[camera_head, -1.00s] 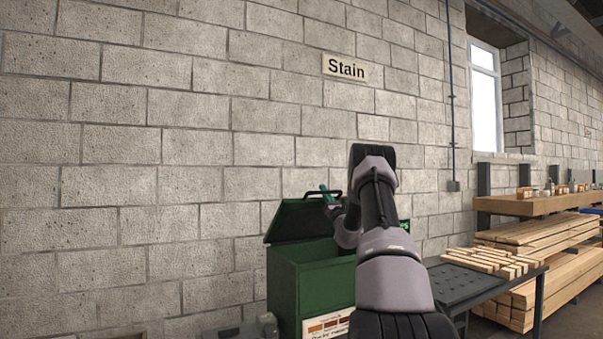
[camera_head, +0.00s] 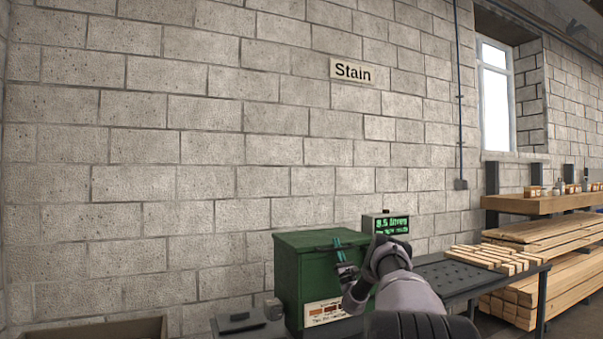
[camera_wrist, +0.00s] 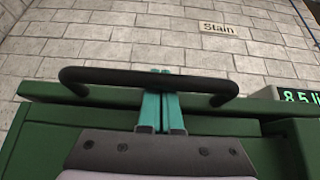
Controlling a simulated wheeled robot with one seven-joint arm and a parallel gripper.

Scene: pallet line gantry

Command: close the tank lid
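The green stain tank (camera_head: 296,283) stands against the block wall, with a colour-swatch label on its front. Its lid (camera_head: 305,240) now lies down over the top, about level; I cannot tell whether a small gap is left at the rim. In the wrist view the lid's black bar handle (camera_wrist: 105,76) runs across the picture. My gripper (camera_wrist: 161,76) has its two teal fingers close together at the middle of that handle, with the bar not between them. In the head view my gripper (camera_head: 338,243) is at the lid's right part, and my arm hides the tank's right side.
A green-lettered display (camera_head: 391,225) stands right behind the tank. A dark perforated table (camera_head: 450,279) with wood strips (camera_head: 495,257) is to the right. A grey box (camera_head: 245,322) and an open bin (camera_head: 95,328) are at lower left. A "Stain" sign (camera_head: 353,72) hangs above.

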